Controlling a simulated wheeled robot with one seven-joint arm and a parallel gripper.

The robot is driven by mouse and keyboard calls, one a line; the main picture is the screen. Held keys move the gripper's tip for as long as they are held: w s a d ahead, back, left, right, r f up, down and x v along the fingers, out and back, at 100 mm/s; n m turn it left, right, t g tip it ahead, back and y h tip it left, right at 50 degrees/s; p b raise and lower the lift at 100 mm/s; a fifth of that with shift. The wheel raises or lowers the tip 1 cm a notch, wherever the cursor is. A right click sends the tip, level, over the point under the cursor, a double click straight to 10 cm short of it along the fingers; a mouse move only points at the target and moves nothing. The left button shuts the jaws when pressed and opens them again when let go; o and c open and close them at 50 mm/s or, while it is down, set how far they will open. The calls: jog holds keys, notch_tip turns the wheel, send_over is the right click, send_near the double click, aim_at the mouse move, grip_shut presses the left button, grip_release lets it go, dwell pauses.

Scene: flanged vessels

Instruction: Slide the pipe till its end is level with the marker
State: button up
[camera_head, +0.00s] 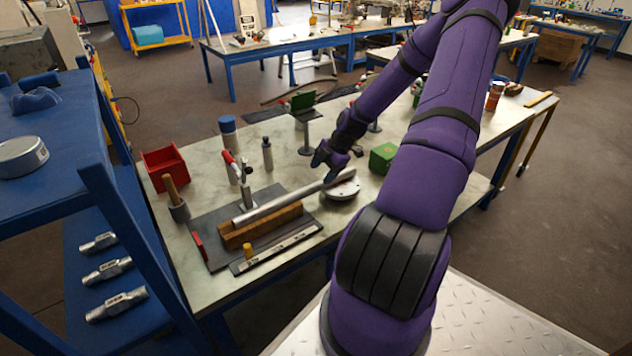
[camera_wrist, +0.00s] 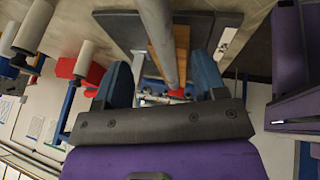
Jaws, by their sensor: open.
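The grey pipe (camera_head: 268,208) lies on a long wooden block (camera_head: 262,228), slanting up to the right in the head view. Its left end is by a clamp with a red handle (camera_head: 229,157). Its right end is over a round flanged disc (camera_head: 343,189). A scale strip (camera_head: 290,243) lies in front of the block, with a small yellow piece (camera_head: 247,250) near its left end. A red bar (camera_head: 197,246) stands at the mat's left edge; I cannot tell which is the marker. My gripper (camera_head: 328,163) is open at the pipe's right part. In the wrist view the pipe (camera_wrist: 161,35) runs between its spread fingers (camera_wrist: 163,78).
A dark mat (camera_head: 211,257) lies under the block. Behind are a red bin (camera_head: 164,167), a mallet (camera_head: 176,200), a blue-capped bottle (camera_head: 228,135) and a small dark bottle (camera_head: 267,153). A green block (camera_head: 382,158) sits to the gripper's right. Blue shelving (camera_head: 120,215) borders the left.

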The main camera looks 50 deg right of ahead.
jog(key=v, duration=0.3)
jog(key=shift+r, duration=0.15)
dwell(0.6)
jog(key=a+r+m+g+h, duration=0.3)
jog(key=a+r+m+h, duration=0.3)
jog(key=a+r, duration=1.5)
jog(key=s+a+r+m+t+y, duration=0.2)
jog(key=s+a+r+m+t, duration=0.2)
jog(key=s+a+r+m, duration=0.5)
jog(key=s+a+r, duration=0.3)
jog(key=s+r, duration=0.3)
jog(key=s, duration=0.2)
jog(key=shift+s+a+m, duration=0.15)
jog(key=shift+a+m, duration=0.2)
jog(key=shift+m, duration=0.05)
